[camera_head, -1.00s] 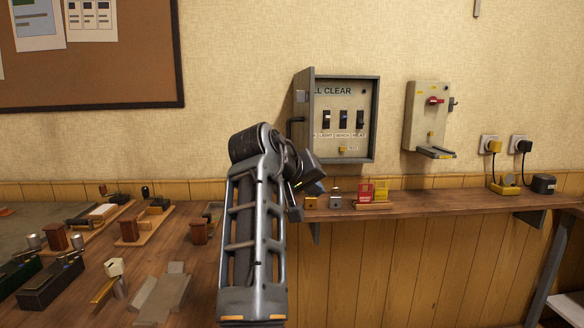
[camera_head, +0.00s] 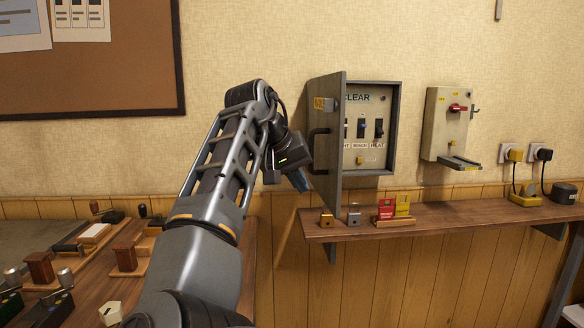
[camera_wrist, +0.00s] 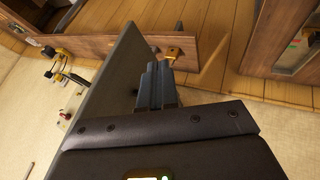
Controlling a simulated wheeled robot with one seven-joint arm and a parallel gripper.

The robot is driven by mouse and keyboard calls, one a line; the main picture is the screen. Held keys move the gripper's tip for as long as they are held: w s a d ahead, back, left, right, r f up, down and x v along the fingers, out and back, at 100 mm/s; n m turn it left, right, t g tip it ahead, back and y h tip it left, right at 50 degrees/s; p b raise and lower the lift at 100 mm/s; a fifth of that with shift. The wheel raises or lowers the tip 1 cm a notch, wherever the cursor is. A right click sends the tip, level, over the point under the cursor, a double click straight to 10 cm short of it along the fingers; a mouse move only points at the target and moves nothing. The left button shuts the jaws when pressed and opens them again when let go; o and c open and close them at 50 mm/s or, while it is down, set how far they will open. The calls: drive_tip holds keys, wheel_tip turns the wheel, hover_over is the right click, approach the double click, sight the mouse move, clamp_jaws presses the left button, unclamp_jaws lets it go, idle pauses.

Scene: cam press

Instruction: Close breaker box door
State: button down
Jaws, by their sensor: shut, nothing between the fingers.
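The grey breaker box (camera_head: 397,130) is on the wall, with several switches inside and a sign ending in "CLEAR". Its door (camera_head: 328,150) is hinged at the left and stands open, swung out from the wall, with a dark handle (camera_head: 316,150) on its left-facing side. My gripper (camera_head: 304,187) is shut and empty, to the left of the door near its lower part. In the wrist view the shut fingers (camera_wrist: 155,85) are beside the grey door panel (camera_wrist: 110,85). Whether they touch it I cannot tell.
A wooden shelf (camera_head: 450,217) runs below the box, holding small padlocks (camera_head: 354,215) and a red and yellow tag stand (camera_head: 394,222). A switch unit (camera_head: 448,125) is right of the box. A cluttered workbench (camera_head: 85,275) is at the left.

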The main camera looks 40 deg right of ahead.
sight(331, 202)
drive_tip(key=shift+s+d+f+p, duration=0.15)
drive_tip(key=shift+s+d+f, duration=0.2)
drive_tip(key=shift+d, duration=0.5)
drive_tip(key=shift+s+d+f+p, duration=0.25)
drive_tip(key=shift+d+f, duration=0.25)
drive_tip(key=shift+d, duration=0.4)
drive_tip(key=shift+s+d+f+p, duration=0.1)
drive_tip(key=shift+s+d+f, duration=0.3)
drive_tip(key=shift+d, duration=0.45)
drive_tip(key=shift+d, duration=0.1)
